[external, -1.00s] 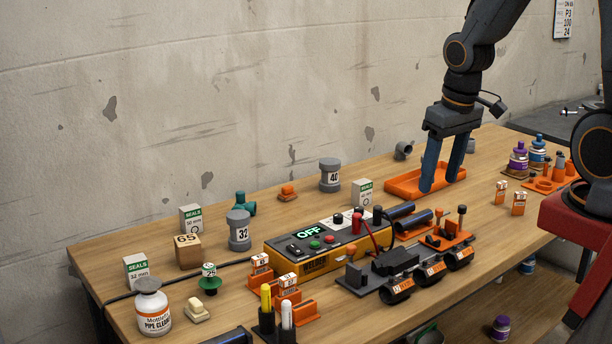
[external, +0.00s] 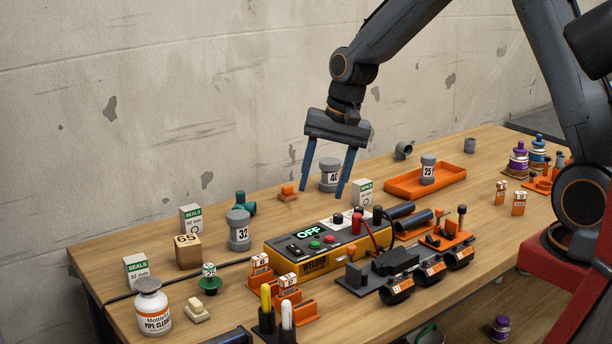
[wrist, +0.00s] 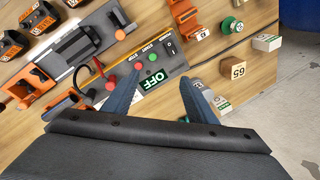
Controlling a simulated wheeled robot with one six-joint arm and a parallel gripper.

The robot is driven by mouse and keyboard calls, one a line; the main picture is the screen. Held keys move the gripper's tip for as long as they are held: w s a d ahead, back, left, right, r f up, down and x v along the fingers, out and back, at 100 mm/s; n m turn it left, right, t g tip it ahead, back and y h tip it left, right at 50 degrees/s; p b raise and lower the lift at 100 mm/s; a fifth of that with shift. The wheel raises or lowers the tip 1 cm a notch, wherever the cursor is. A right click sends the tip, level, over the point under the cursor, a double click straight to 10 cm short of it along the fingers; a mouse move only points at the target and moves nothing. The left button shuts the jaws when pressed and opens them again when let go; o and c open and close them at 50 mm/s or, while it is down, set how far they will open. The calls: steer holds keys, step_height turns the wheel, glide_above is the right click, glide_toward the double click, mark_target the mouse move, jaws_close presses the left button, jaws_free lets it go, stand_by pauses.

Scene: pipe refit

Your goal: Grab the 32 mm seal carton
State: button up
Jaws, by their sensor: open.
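The 32 mm seal carton (external: 136,273) is a small white box with a green SEALS band. It stands upright at the front left of the bench, behind the pipe cleaner bottle. In the wrist view a pale box at the right, which looks like this carton (wrist: 268,42), stands past the 65 box. My gripper (external: 321,195) is open and empty. It hangs above the bench near the control box, well to the right of the carton. Its two blue fingers also show in the wrist view (wrist: 161,75).
A second seal carton (external: 190,219), the 65 box (external: 188,251), a grey 32 fitting (external: 239,231) and a green cap (external: 209,279) stand near the carton. The pipe cleaner bottle (external: 152,308) is close in front. A yellow control box (external: 310,260) reads OFF.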

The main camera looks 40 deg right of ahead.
steer(key=w+a+f+m+y+b, duration=0.2)
steer(key=w+a+f+m+b, duration=0.35)
steer(key=w+a, duration=0.8)
steer(key=m+g+y+b, duration=0.2)
steer(key=m+y+b, duration=0.1)
steer(key=m+b, duration=0.3)
glide_toward(143, 257)
steer(key=shift+n, duration=0.55)
steer(key=b+x, duration=0.1)
steer(key=x, duration=0.4)
steer(key=shift+s+a+f, duration=0.1)
steer(key=shift+a+f, duration=0.05)
steer(key=shift+f, duration=0.2)
steer(key=shift+a+f, duration=0.45)
steer(key=shift+f, duration=0.05)
steer(key=shift+w+p+x, duration=0.2)
steer(key=shift+p+x, duration=0.05)
steer(key=shift+x, duration=1.3)
steer(key=shift+w+p+x, duration=0.15)
steer(key=shift+p+x, duration=0.05)
steer(key=shift+x, duration=1.4)
steer(key=shift+c, duration=0.4)
steer(key=c, duration=1.1)
